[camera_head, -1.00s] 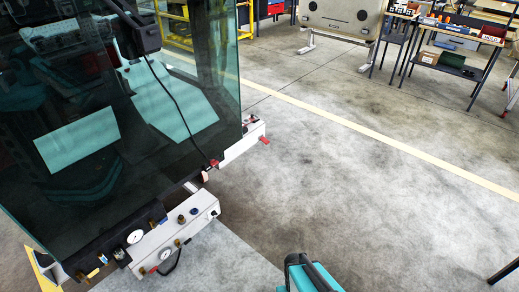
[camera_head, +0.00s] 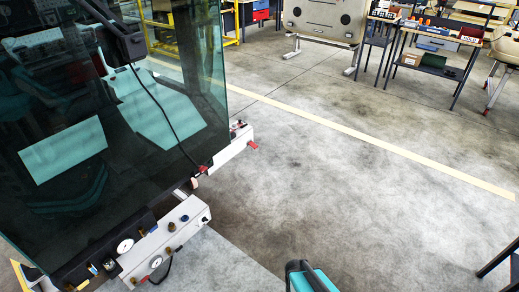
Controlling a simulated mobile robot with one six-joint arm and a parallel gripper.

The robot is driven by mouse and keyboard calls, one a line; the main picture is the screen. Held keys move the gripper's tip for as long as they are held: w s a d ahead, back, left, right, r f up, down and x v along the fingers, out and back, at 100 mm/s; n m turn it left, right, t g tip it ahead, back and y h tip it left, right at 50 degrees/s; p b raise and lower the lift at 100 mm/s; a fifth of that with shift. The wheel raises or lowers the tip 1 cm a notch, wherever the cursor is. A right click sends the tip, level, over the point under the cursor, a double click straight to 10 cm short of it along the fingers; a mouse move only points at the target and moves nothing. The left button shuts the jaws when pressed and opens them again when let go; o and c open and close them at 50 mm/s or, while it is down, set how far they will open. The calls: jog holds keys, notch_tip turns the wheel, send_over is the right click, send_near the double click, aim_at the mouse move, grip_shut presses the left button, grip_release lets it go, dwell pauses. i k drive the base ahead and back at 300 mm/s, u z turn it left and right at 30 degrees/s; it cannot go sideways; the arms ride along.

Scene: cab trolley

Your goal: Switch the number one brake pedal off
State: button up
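The cab (camera_head: 205,75) stands at the left, behind large dark tinted glass. Pale flat panels (camera_head: 62,151) and a dark rounded shape show dimly through the glass. I cannot make out the number one brake pedal in this view; the cab's floor is too dark to tell.
A white box (camera_head: 185,214) with gauges and knobs juts out at the cab's base. A second white box (camera_head: 228,150) with a red-tipped part juts out behind it. Open concrete floor (camera_head: 320,190) lies to the right. Workbenches (camera_head: 440,72) stand at the back right.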

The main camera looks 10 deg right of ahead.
aim_at(254, 145)
jog(key=i, duration=1.5)
jog(key=u, duration=0.6)
jog(key=i, duration=0.5)
jog(key=u, duration=0.3)
